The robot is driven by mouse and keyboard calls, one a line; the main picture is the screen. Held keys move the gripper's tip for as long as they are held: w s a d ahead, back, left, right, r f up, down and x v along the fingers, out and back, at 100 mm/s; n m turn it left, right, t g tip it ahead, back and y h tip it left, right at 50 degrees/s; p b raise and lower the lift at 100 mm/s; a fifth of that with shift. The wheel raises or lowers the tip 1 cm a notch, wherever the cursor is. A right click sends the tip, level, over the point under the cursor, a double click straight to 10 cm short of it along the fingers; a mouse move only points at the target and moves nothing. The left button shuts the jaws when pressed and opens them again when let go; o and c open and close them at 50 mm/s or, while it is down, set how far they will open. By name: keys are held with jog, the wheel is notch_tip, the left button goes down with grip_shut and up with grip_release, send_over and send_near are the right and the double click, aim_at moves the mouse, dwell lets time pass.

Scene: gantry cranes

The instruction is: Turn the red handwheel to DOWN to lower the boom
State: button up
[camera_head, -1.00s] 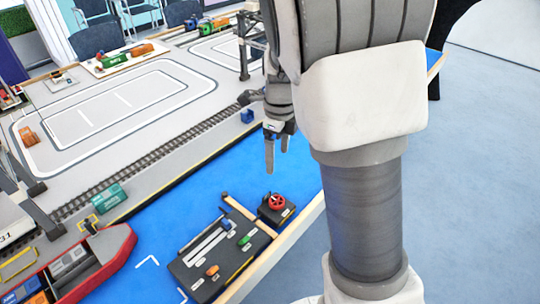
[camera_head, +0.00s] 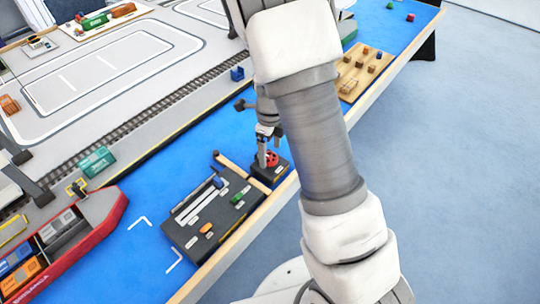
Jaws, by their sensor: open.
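The red handwheel (camera_head: 271,158) sits on a small black box at the table's front edge, right of the dark control panel (camera_head: 212,218). My gripper (camera_head: 268,155) points down at the handwheel, with its fingers at or just above the wheel's left side. The gripper is open. Whether a finger touches the wheel cannot be told. Part of the wheel is hidden behind a finger, and the labels are too small to read. The boom cannot be made out.
The panel carries a blue slider (camera_head: 218,182), a green knob (camera_head: 237,198) and an orange knob (camera_head: 206,230). A red ship (camera_head: 100,206) lies at the left. A wooden board (camera_head: 350,88) with small blocks is behind my arm. Blue surface left of the panel is clear.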

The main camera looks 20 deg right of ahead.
jog(key=shift+f, duration=0.9)
jog(key=shift+c, duration=0.3)
jog(key=c, duration=1.3)
